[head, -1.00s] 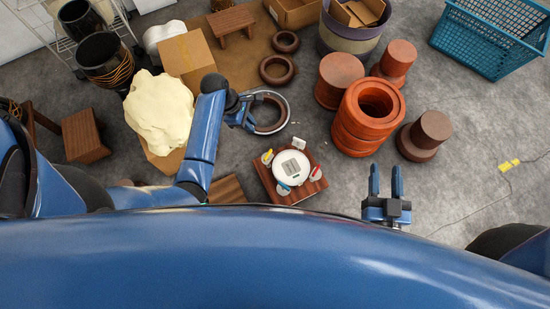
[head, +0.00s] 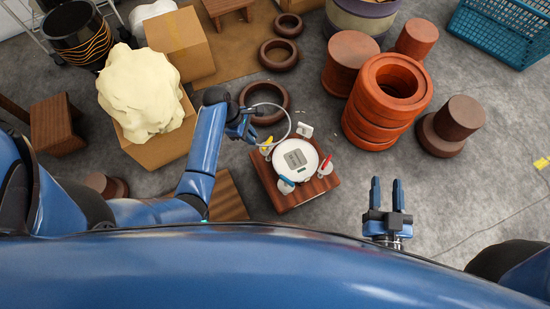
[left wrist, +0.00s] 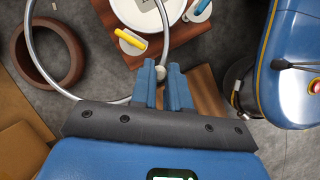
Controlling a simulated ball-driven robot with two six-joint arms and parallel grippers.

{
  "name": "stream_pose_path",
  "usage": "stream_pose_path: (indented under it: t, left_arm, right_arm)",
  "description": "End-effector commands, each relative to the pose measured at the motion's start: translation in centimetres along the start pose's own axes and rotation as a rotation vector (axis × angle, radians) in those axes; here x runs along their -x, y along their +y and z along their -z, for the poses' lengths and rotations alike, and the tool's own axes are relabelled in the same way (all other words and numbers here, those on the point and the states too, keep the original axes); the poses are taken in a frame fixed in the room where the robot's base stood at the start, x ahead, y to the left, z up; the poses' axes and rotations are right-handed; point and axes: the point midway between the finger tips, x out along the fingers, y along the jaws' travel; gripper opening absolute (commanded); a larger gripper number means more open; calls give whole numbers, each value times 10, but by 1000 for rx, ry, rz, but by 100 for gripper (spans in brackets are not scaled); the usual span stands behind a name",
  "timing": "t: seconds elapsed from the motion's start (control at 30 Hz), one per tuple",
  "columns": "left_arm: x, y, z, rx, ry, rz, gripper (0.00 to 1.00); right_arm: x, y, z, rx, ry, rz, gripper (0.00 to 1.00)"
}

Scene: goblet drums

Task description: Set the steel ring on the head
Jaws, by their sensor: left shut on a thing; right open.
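The steel ring (head: 288,119) is a thin bright hoop. My left gripper (head: 243,133) is shut on its near-left side and holds it up off the floor. In the left wrist view the ring (left wrist: 37,66) runs from the closed fingers (left wrist: 163,84) up the left side. The head (head: 296,159) is a round white disc with a grey printed patch, on a wooden block (head: 290,202). The ring is beyond the head, its near edge close to the head's far rim in the picture; the height gap is unclear. My right gripper (head: 387,193) is open and empty, right of the block.
Clamps with yellow, red (head: 325,164) and blue handles surround the head, and a white piece (head: 305,130) stands behind it. A brown clay ring (head: 264,101) lies beyond. Orange stacked rings (head: 387,102) stand right. A box with a cream lump (head: 146,92) is at left. Floor between block and right gripper is clear.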

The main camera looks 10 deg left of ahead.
Motion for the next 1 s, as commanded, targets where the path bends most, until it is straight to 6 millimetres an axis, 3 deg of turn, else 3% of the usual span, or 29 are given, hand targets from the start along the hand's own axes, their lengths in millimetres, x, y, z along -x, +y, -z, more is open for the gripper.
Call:
stream_pose_path:
  t: [0.03, 0.1, 0.3, 0.47, 0.73, 1.0]
  left_arm:
    - [-23, 0, 10, -1, 0, -1, 0]
    - [-37, 0, 15, -1, 0, -1, 0]
    - [-65, 2, 22, -19, 1, 7, 0]
    - [-72, 4, -2, -124, 5, 56, 0]
    - [-83, -5, -46, -465, 4, 192, 0]
    - [-94, -10, -53, -570, -1, 231, 0]
  right_arm:
    - [0, 0, -26, 0, 0, 0, 43]
    - [-1, 0, -41, 0, 0, 0, 43]
    - [-1, 0, -68, 0, 0, 0, 43]
    - [-1, 0, -59, 0, 0, 0, 43]
    - [-1, 0, -29, 0, 0, 0, 43]
    - [-1, 0, -31, 0, 0, 0, 43]
